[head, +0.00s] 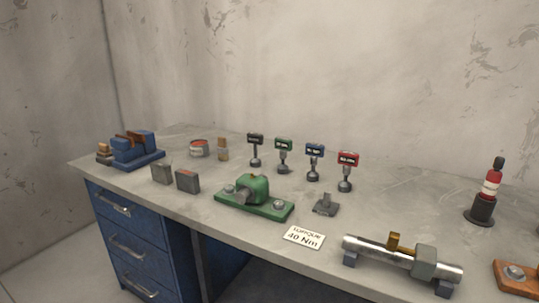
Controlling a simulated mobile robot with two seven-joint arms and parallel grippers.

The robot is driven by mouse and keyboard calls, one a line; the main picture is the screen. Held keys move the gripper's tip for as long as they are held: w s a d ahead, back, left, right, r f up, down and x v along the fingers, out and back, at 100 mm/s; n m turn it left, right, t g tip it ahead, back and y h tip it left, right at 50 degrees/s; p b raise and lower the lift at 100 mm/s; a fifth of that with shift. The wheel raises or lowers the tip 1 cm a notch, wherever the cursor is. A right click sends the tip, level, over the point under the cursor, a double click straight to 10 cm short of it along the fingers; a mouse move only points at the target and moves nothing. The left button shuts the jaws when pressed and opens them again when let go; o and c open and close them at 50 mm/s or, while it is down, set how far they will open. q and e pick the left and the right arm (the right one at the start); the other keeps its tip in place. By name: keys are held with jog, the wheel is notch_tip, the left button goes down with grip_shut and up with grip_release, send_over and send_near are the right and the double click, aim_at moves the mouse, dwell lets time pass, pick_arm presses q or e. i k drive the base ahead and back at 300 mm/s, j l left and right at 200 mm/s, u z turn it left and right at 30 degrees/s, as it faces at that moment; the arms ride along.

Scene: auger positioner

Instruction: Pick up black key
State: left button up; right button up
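The black key (255,150) stands upright on the workbench, leftmost in a row of similar pieces, with a dark flat head carrying small pale lettering too small to read. To its right stand a green key (284,154), a blue key (314,161) and a red key (347,171), each upright and apart from the others. Neither of my grippers is in view. Nothing hides the black key.
A green fixture (254,196) and a small grey block (325,204) stand in front of the row. A "40 Nm" card (304,238) and a metal cylinder assembly (403,259) lie near the front edge. A blue vise (134,149) stands left; bare tabletop lies right of the red key.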

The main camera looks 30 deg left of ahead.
aim_at(255, 139)
jog(key=j+z, duration=0.3)
jog(key=j, duration=0.45)
jog(key=j+z, duration=0.3)
jog(key=j, duration=0.4)
jog(key=k, duration=0.05)
